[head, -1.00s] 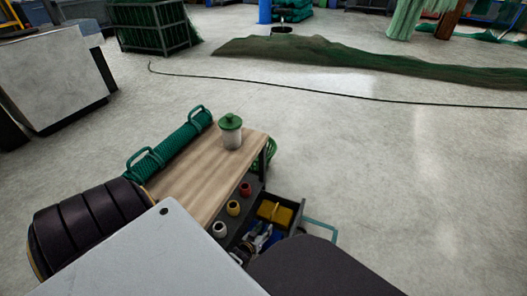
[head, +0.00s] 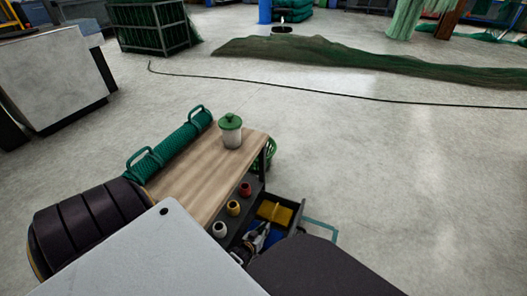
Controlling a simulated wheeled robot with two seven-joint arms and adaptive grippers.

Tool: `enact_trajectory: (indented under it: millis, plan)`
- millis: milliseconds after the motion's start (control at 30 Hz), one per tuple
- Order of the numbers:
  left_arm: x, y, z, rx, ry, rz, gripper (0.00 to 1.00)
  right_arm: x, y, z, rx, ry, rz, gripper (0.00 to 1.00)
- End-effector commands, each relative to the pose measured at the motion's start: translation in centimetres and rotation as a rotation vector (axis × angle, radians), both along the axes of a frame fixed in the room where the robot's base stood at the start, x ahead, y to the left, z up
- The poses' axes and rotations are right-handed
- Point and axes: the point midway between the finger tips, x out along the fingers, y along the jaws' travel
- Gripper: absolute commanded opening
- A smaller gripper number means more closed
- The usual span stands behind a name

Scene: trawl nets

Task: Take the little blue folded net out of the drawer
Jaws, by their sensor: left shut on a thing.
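The drawer (head: 298,214) is pulled open at the right end of the wooden-topped bench. The little blue folded net (head: 273,237) shows as a small blue patch in the near part of the drawer, mostly hidden by my gripper and arm. My left gripper (head: 262,236) is down in the drawer, shut on the blue net. A yellow block-like item (head: 275,212) lies in the far part of the drawer, apart from the gripper. My right gripper is out of view.
The floor to the right is clear.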

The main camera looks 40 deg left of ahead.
Motion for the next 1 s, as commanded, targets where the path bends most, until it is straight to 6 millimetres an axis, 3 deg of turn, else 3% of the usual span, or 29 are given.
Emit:
enact_trajectory:
  millis: [633,1000]
  plan:
    - [0.0,0.0,0.4,0.0,-0.002,0.0,0.0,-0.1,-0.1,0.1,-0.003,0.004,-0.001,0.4]
    - [0.1,0.0,2.6,0.0,-0.003,0.0,0.0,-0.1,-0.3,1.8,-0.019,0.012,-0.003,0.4]
